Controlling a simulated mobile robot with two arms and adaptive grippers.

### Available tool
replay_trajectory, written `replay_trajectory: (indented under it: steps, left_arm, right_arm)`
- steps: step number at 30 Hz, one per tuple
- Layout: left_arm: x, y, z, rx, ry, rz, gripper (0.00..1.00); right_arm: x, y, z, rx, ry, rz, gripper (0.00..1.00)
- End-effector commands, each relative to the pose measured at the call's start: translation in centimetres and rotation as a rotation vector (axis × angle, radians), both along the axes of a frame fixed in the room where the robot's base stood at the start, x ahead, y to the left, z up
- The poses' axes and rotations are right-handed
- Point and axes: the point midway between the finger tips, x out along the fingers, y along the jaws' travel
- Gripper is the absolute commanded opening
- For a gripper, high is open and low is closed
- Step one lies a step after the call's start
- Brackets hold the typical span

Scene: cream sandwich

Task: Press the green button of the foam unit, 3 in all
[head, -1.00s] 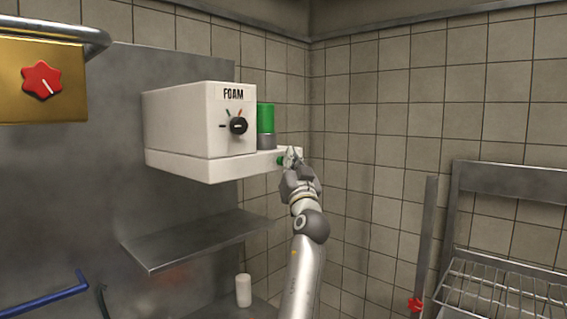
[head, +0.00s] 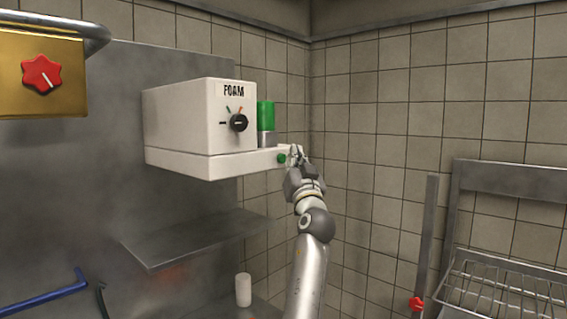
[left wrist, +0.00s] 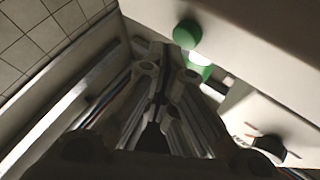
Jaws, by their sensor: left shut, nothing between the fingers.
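The white foam unit (head: 185,118) is on the steel back wall, with a FOAM label and a black knob (head: 238,122). Its green button (head: 282,158) is on the front of the low ledge at its right end. My left gripper (head: 296,153) is shut and empty, just right of the button, which shows clear of the fingers. In the left wrist view, the green button (left wrist: 187,33) lies beyond and right of the shut fingertips (left wrist: 165,52), with the unit's white face behind. Whether the fingers touch the ledge, I cannot tell. My right gripper is out of view.
A green-topped cylinder (head: 265,116) stands on the unit's ledge. A steel shelf (head: 195,238) and a small white cylinder (head: 243,289) are below. A brass panel with a red knob (head: 42,74) is upper left. A wire rack (head: 500,290) is at right.

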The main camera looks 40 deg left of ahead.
Motion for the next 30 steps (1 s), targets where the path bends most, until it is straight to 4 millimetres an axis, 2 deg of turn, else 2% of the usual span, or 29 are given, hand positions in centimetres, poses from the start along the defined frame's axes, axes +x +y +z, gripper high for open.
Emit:
replay_trajectory:
  steps: [13,25,30]
  left_arm:
    - [0.0,-0.6,-0.1,0.001,-0.001,0.0,0.0]
    - [-0.3,-4.4,-0.2,0.001,-0.001,-0.002,0.0]
    - [-0.4,-5.2,0.0,0.0,0.0,0.0,0.0]
  right_arm:
    - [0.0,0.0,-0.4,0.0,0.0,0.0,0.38]
    - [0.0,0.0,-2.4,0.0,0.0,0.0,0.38]
    - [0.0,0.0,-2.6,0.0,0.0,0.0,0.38]
